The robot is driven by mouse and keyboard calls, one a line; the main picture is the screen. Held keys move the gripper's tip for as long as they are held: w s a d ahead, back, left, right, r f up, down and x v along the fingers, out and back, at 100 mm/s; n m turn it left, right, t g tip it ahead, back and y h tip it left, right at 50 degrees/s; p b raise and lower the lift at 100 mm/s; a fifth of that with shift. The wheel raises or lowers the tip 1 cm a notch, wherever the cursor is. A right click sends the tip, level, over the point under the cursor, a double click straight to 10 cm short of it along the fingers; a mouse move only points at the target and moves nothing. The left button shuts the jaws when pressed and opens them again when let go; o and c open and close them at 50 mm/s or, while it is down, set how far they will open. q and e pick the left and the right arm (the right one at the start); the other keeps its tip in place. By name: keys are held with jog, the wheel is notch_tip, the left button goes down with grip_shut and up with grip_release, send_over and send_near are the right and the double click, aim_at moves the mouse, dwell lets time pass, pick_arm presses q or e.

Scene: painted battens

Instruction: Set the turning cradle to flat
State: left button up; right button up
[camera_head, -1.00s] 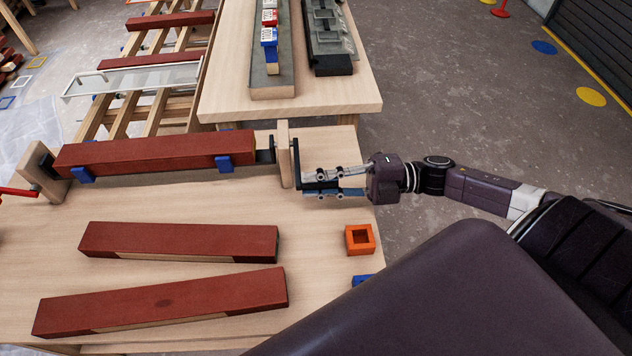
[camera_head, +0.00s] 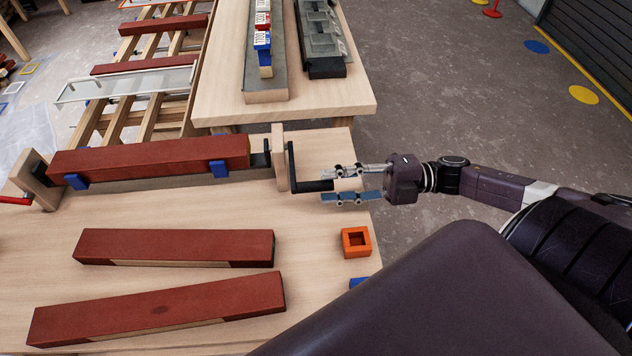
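The turning cradle carries a red-painted batten (camera_head: 150,157) in blue clamps (camera_head: 218,169) between a left wooden end post (camera_head: 32,180) and a right one (camera_head: 279,158). A broad red face of the batten shows; I cannot tell its exact tilt. A black crank (camera_head: 312,186) at the right post hangs toward the front, its handle pointing right. My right gripper (camera_head: 327,186) is open, its fingers apart above and below the handle's right end in the picture. I see no clear contact. My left gripper is out of view.
Two more red battens (camera_head: 175,246) (camera_head: 160,310) lie on the bench in front. An orange square block (camera_head: 356,242) sits near the bench's right edge. A red handle (camera_head: 14,200) is at the far left. A second table (camera_head: 350,98) with trays stands behind.

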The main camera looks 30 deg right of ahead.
jog(key=v, duration=0.7)
jog(key=shift+s+d+f, duration=0.1)
jog(key=shift+s, duration=0.05)
dwell(0.3)
